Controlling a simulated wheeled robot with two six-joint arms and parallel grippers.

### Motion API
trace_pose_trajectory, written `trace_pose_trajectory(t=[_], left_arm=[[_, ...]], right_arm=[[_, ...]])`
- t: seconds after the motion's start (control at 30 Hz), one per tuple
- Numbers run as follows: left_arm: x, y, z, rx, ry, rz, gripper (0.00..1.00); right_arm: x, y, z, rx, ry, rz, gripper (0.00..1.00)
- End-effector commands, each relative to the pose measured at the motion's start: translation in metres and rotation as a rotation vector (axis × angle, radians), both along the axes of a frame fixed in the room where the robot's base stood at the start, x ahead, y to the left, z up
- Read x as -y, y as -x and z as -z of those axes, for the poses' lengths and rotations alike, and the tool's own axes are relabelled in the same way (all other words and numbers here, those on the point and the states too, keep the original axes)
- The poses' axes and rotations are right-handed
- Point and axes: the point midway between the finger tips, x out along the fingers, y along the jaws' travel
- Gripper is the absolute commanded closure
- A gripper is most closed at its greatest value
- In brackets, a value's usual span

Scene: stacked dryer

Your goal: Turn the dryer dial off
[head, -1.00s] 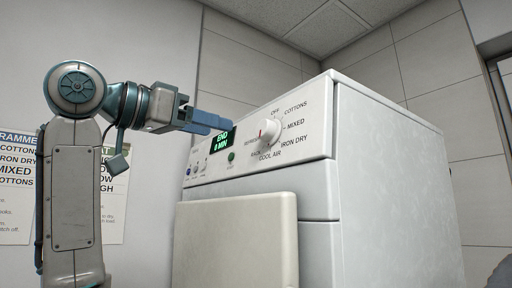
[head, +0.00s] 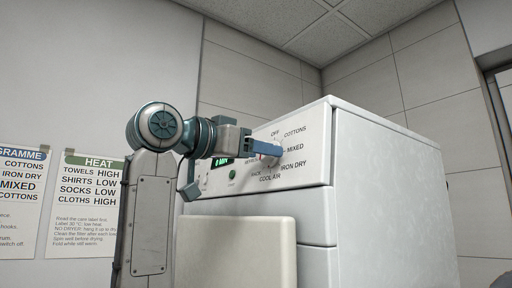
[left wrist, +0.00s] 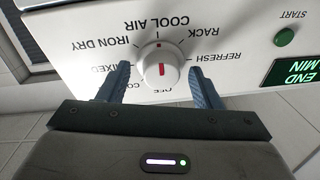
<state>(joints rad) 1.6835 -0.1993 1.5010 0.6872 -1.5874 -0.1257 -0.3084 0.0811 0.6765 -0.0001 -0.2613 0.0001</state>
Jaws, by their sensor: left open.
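The white dryer dial (left wrist: 160,64) sits on the control panel, upside down in the left wrist view. A red mark shows on its face, near the middle, towards the partly hidden OFF label; its exact setting is hard to tell. My left gripper (left wrist: 160,70) is open, with one blue finger on each side of the dial and a gap to each. In the head view, my left gripper (head: 278,150) reaches across the panel and hides most of the dial. The dryer (head: 385,200) is white. My right gripper is not in view.
A green START button (left wrist: 284,37) and a display reading END (left wrist: 294,72) lie beside the dial. A pale door (head: 245,255) projects from the front below the panel. Posters (head: 90,200) hang on the wall at left.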

Motion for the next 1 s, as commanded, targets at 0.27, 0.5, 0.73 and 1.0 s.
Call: trace_pose_trajectory(t=[0.27, 0.5, 0.73, 1.0], left_arm=[[-0.0002, -0.0001, 0.0003, 0.000, 0.000, 0.000, 0.57], [-0.0003, 0.0001, 0.0002, -0.001, 0.001, 0.000, 0.86], [0.0000, 0.0003, 0.0005, -0.028, 0.021, -0.005, 0.86], [0.0005, 0.0010, 0.0007, -0.153, 0.109, -0.034, 0.86]], right_arm=[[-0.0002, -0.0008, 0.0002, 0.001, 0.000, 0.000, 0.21], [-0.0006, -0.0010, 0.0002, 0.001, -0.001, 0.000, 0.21], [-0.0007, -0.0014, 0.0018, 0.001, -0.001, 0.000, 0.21], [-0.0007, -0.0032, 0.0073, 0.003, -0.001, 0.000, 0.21]])
